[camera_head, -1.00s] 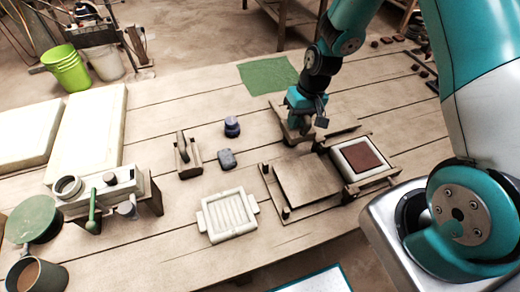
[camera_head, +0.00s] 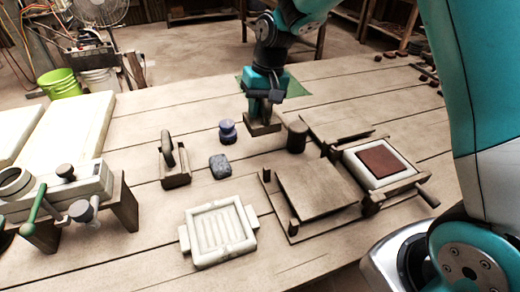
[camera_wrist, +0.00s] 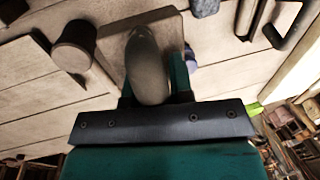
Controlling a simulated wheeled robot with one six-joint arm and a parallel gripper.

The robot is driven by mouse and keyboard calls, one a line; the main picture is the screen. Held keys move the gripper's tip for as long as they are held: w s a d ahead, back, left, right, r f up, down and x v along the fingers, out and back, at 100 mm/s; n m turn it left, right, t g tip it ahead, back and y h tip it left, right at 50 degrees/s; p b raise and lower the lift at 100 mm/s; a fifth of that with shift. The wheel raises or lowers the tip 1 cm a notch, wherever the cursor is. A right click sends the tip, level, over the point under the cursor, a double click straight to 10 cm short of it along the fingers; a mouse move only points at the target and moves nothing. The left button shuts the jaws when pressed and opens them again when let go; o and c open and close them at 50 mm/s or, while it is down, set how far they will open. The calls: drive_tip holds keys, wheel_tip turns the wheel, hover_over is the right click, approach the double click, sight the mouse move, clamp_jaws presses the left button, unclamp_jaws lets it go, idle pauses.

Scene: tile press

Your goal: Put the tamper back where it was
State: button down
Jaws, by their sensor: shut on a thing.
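My gripper (camera_head: 264,102) is shut on the tamper, which has a square wooden base (camera_head: 262,125) and a rounded handle. In the wrist view the handle (camera_wrist: 147,65) stands between my two fingers (camera_wrist: 153,88), with the square base (camera_wrist: 172,30) beyond it. The tamper is upright over the table, in front of the green mat (camera_head: 297,88). I cannot tell whether its base touches the tabletop. A dark cylinder (camera_head: 297,138) stands close to its right, apart from it; it also shows in the wrist view (camera_wrist: 74,46).
A blue-purple knobbed object (camera_head: 228,132), a grey block (camera_head: 220,166) and a handled wooden tool (camera_head: 174,178) are to the left. A pale ribbed mould (camera_head: 219,232) lies in front. The press board (camera_head: 315,190) and a framed red tile (camera_head: 383,159) are on the right.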

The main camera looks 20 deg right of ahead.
wheel_tip(320, 180, down, 12)
drive_tip(key=shift+f, duration=0.1)
drive_tip(key=c, duration=1)
unclamp_jaws()
drive_tip(key=shift+b, duration=0.3)
drive_tip(key=r, duration=0.3)
drive_tip(key=d+r, duration=0.1)
drive_tip(key=r, duration=0.3)
drive_tip(key=d+r, duration=0.1)
drive_tip(key=r, duration=0.3)
drive_tip(key=shift+d+r, duration=0.15)
drive_tip(key=s+a+r+n, duration=0.2)
drive_tip(key=s+r, duration=0.2)
drive_tip(key=s, duration=0.5)
drive_tip(key=s+a+r+n+y, duration=0.1)
drive_tip(key=s+a+r+n, duration=0.1)
drive_tip(key=s, duration=0.7)
drive_tip(key=s+a+r+n+y, duration=0.1)
drive_tip(key=s+r, duration=0.4)
drive_tip(key=s, duration=0.5)
drive_tip(key=shift+a+r+n, duration=0.35)
drive_tip(key=shift+a+n, duration=0.25)
drive_tip(key=shift+n, duration=0.4)
drive_tip(key=shift+p, duration=0.3)
